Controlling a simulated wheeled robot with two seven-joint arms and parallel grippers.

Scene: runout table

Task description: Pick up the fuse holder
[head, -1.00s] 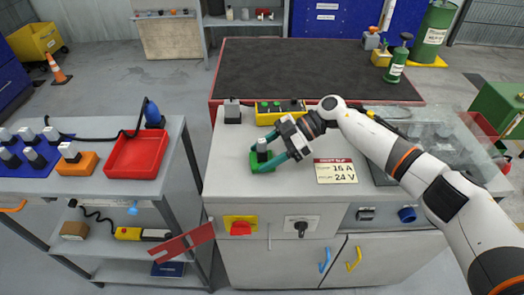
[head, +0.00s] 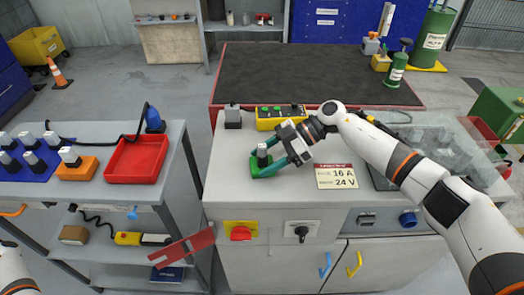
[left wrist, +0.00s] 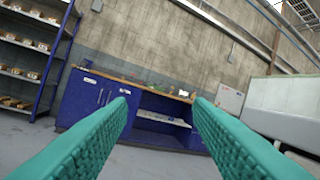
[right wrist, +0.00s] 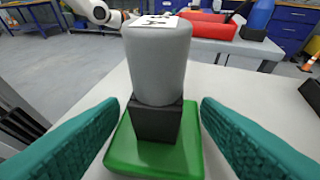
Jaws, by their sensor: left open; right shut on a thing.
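The fuse holder (head: 263,153) is a grey rounded cylinder with a marked white top on a black block. It stands upright on a green base (head: 262,170) on the grey bench top. It fills the middle of the right wrist view (right wrist: 158,65), with the green base (right wrist: 150,160) under it.
A yellow button box (head: 280,117) and another grey-and-black piece (head: 233,117) stand behind. A label plate (head: 336,176) lies to the right. The left cart carries a red tray (head: 136,154), an orange base (head: 77,166) and a blue base with several similar pieces.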

